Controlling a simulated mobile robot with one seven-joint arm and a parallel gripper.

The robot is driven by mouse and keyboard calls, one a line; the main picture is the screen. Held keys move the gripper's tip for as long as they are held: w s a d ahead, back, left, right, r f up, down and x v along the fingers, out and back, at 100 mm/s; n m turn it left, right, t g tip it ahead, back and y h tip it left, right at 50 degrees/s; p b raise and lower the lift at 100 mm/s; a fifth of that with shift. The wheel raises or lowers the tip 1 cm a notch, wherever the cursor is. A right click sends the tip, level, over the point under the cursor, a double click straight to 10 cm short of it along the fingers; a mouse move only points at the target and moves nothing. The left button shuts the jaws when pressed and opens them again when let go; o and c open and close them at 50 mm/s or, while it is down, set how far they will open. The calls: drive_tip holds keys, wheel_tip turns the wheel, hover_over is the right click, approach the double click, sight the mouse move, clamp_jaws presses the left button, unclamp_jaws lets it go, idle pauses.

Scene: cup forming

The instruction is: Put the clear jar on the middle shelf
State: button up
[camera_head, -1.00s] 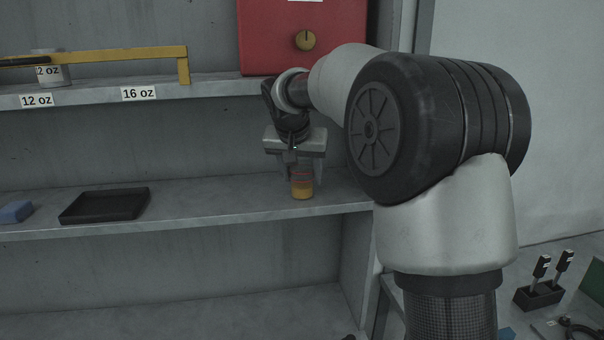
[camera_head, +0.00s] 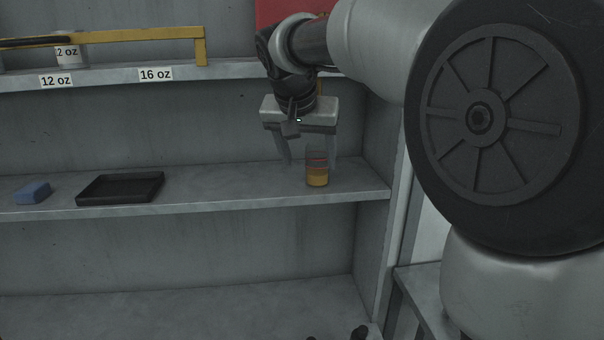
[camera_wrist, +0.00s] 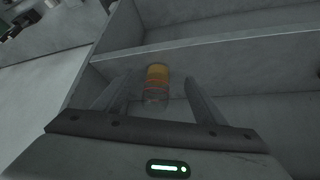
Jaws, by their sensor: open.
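The clear jar (camera_head: 317,170), with amber contents and red bands, stands upright on the middle shelf (camera_head: 240,187) near its right end. It also shows in the wrist view (camera_wrist: 157,83), between the two fingers and beyond their base. My gripper (camera_head: 309,163) is open, its fingers pointing down on either side of the jar's upper part. In the wrist view my gripper (camera_wrist: 160,90) shows a gap between each finger and the jar. Whether a finger touches the jar cannot be told from the head view.
A black tray (camera_head: 120,188) and a blue block (camera_head: 33,193) lie on the middle shelf at left. The upper shelf (camera_head: 110,75) carries a yellow rail (camera_head: 150,33), a cup and size labels. A red box (camera_head: 280,12) is above. The shelf between tray and jar is clear.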

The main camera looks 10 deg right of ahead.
drive_tip(key=s+d+f+n+y, duration=0.1)
drive_tip(key=s+f, duration=0.3)
drive_tip(key=s, duration=0.5)
drive_tip(key=s+d+f+n, duration=0.1)
drive_tip(key=s+f, duration=0.4)
drive_tip(key=s, duration=0.5)
drive_tip(key=s+d+f+n+y, duration=0.1)
drive_tip(key=s+f, duration=0.3)
drive_tip(key=s, duration=0.6)
drive_tip(key=shift+s+d+f+n+y+b, duration=0.25)
drive_tip(key=shift+n+b, duration=0.2)
drive_tip(key=shift+n, duration=0.25)
drive_tip(key=shift+w+r, duration=0.1)
drive_tip(key=shift+c, duration=0.4)
